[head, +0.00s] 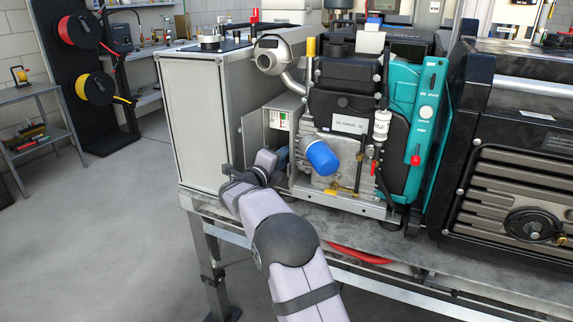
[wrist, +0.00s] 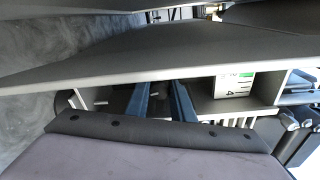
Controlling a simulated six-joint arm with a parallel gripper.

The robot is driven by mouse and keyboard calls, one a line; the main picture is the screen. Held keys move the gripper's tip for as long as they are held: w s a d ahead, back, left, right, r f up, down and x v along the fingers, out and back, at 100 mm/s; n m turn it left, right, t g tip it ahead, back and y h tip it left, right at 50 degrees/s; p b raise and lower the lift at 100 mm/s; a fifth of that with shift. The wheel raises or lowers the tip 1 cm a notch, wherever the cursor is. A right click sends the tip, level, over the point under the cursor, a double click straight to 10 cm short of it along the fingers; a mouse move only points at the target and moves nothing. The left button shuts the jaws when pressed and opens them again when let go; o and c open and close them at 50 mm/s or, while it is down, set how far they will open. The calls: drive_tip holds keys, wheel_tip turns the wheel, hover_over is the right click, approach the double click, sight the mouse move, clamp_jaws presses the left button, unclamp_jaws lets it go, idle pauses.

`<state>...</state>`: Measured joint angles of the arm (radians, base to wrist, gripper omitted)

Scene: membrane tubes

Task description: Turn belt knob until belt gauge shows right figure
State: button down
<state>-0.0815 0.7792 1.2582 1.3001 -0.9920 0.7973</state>
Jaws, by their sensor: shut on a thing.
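My gripper (head: 281,158) reaches into the open recess at the left of the machine, below a small white panel with green and red marks (head: 279,121), which looks like the belt gauge. Its figure is too small to read. In the wrist view the blue fingers of my gripper (wrist: 160,100) point into the recess under a grey plate. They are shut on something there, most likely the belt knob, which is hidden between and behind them. The marked panel also shows in the wrist view (wrist: 234,86), to the right of the fingers and cut off by the plate.
A blue cylinder (head: 322,158) sticks out just right of my gripper. A grey cabinet (head: 200,125) stands close on the left, and its side plate (wrist: 110,70) crosses the wrist view. A teal unit (head: 425,115) is further right. The floor at left is clear.

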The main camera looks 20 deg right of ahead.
drive_tip(key=shift+m+b, duration=0.3)
drive_tip(key=shift+m, duration=0.1)
drive_tip(key=c, duration=1.5)
unclamp_jaws()
drive_tip(key=shift+c, duration=0.2)
drive_tip(key=shift+a, duration=0.1)
drive_tip(key=v, duration=0.7)
drive_tip(key=shift+b, duration=0.4)
drive_tip(key=shift+s, duration=0.1)
